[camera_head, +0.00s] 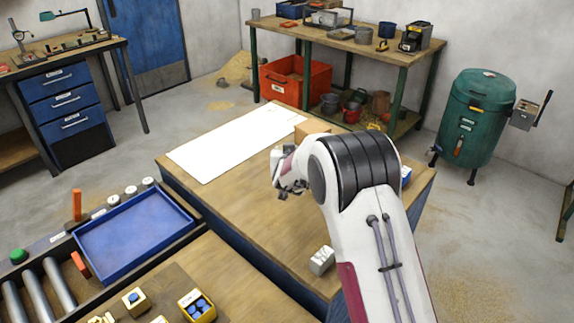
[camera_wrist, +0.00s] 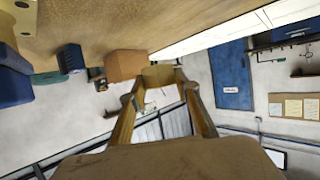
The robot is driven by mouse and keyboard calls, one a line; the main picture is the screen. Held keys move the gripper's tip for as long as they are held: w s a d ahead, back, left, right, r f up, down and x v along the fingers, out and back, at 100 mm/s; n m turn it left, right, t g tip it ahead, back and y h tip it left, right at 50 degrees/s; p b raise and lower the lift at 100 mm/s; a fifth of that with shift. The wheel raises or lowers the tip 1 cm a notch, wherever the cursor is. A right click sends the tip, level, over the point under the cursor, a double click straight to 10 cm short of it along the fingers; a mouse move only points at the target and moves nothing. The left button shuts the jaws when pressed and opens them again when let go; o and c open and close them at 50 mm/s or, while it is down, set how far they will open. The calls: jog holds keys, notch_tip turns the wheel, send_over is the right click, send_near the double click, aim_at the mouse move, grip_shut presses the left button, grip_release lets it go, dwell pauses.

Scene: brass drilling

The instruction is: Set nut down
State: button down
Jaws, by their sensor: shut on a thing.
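My gripper (camera_wrist: 160,96) fills the lower middle of the wrist view, its two fingers reaching forward. It is shut on a tan, brass-coloured piece at the fingertips, which I take to be the nut (camera_wrist: 158,75); its exact shape is hard to make out. In the head view my gripper (camera_head: 289,184) is over the wooden table, left of my wrist. The nut cannot be made out there. The wooden table (camera_head: 235,205) lies below, and its top also shows along the upper part of the wrist view (camera_wrist: 110,22).
A white sheet (camera_head: 235,142) covers the table's far left. A cardboard box (camera_head: 312,128) stands behind my gripper, also in the wrist view (camera_wrist: 125,65). A grey block with holes (camera_head: 322,260) is at the near edge. A blue tray (camera_head: 137,235) is left. Bare wood lies between.

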jog(key=shift+f, duration=0.55)
jog(key=shift+f, duration=1.85)
jog(key=shift+f, duration=0.65)
jog(key=c, duration=1.5)
grip_release()
jog(key=shift+f, duration=0.15)
